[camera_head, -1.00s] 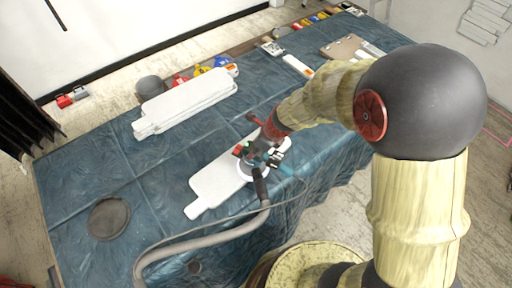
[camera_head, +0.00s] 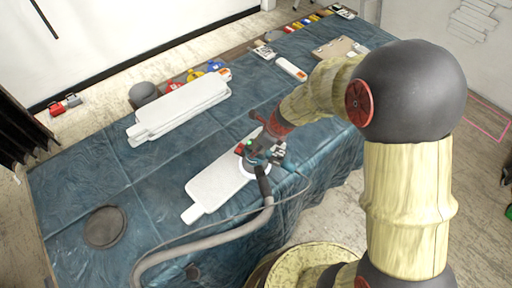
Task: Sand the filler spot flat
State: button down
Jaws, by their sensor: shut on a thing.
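A white relief panel (camera_head: 214,187) lies flat on the blue covered table, with a tab at its lower left end. My gripper (camera_head: 262,150) is over the panel's right end, shut on a sander (camera_head: 256,166) with a grey hose. The sander's round pale pad appears to rest on the panel, though contact is hard to judge. The filler spot cannot be made out; the sander and gripper cover that end of the panel.
The table's blue sheet (camera_head: 75,185) has free room at left. A stack of white panels (camera_head: 180,106) lies behind. A dark disc (camera_head: 105,226) lies front left. The hose (camera_head: 215,236) and a thin cable cross the front. Coloured items and a clipboard (camera_head: 335,48) line the back.

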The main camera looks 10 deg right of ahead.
aim_at(250, 152)
jog(key=shift+w+d+r+p, duration=0.25)
jog(key=shift+w+d+p, duration=0.15)
jog(key=shift+w+d, duration=0.9)
jog(key=shift+s+a+f+p, duration=0.1)
jog(key=shift+s+a+p, duration=0.25)
jog(key=shift+s+a, duration=1)
jog(key=shift+a, duration=0.1)
jog(key=shift+s+a+p, duration=0.35)
jog(key=shift+s+a, duration=0.7)
jog(key=shift+a, duration=0.3)
jog(key=shift+w+d, duration=0.1)
jog(key=shift+d, duration=0.05)
